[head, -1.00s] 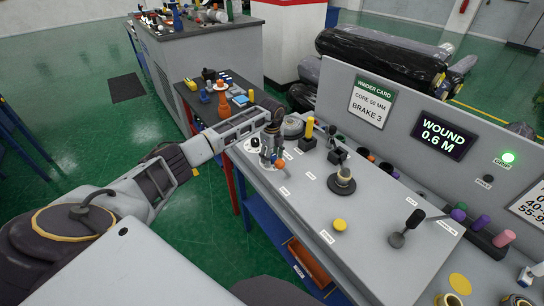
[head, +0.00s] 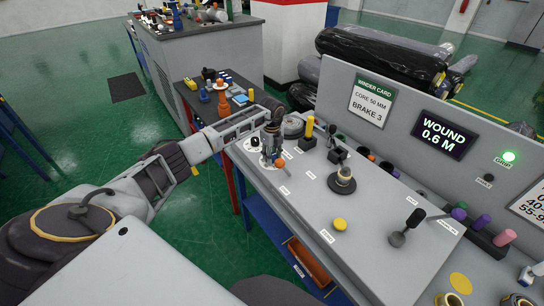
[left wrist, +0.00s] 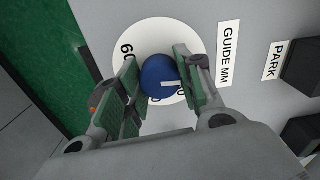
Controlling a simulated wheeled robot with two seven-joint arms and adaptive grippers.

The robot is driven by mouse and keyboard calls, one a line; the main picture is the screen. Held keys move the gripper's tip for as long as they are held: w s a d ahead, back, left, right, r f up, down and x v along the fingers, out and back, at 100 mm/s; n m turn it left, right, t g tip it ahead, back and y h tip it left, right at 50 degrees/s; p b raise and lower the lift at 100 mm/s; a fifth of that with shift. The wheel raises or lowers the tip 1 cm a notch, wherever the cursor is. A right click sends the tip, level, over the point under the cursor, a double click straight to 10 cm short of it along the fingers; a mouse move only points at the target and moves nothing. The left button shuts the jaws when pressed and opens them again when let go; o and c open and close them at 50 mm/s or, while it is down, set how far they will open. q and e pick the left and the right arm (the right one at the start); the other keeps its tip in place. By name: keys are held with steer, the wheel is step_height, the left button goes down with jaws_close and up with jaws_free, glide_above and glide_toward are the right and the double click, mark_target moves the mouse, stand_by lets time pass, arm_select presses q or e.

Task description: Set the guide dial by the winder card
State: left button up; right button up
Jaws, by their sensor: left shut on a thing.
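The guide dial is a round blue knob (left wrist: 158,76) with a white pointer mark, set on a white scale disc (left wrist: 150,32). The label GUIDE MM (left wrist: 226,54) is beside it. A 60 shows at the disc's left; other numbers are partly hidden by knob and fingers. My left gripper (left wrist: 160,85) is shut on the knob, one finger on each side. In the head view my left gripper (head: 271,150) is at the panel's far left end and hides most of the dial. The winder card (head: 371,103) reads CORE 50 MM, BRAKE 3. My right gripper is not in view.
The display (head: 444,134) reads WOUND 0.6 M, with a lit green lamp (head: 509,156) beside it. A black-handled lever (head: 406,228), a yellow button (head: 340,224) and a dark round spindle (head: 342,181) stand on the panel. Black-wrapped rolls (head: 375,66) lie behind.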

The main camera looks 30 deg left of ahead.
arm_select(q)
steer(key=m+b, duration=0.1)
steer(key=m, duration=0.3)
steer(key=m+b, duration=0.1)
steer(key=m, duration=0.3)
steer(key=m+b, duration=0.2)
steer(key=m, duration=0.3)
steer(key=shift+a, duration=0.1)
steer(key=m, duration=0.2)
steer(key=shift+m+b, duration=0.3)
steer(key=shift+b, duration=0.1)
steer(key=m, duration=0.3)
steer(key=shift+b, duration=0.4)
steer(key=m+b, duration=0.1)
steer(key=m, duration=0.5)
steer(key=shift+r, duration=0.1)
steer(key=m+b, duration=0.1)
steer(key=m, duration=0.4)
steer(key=shift+w, duration=0.1)
steer(key=shift+m+b, duration=0.35)
steer(key=shift+m, duration=0.55)
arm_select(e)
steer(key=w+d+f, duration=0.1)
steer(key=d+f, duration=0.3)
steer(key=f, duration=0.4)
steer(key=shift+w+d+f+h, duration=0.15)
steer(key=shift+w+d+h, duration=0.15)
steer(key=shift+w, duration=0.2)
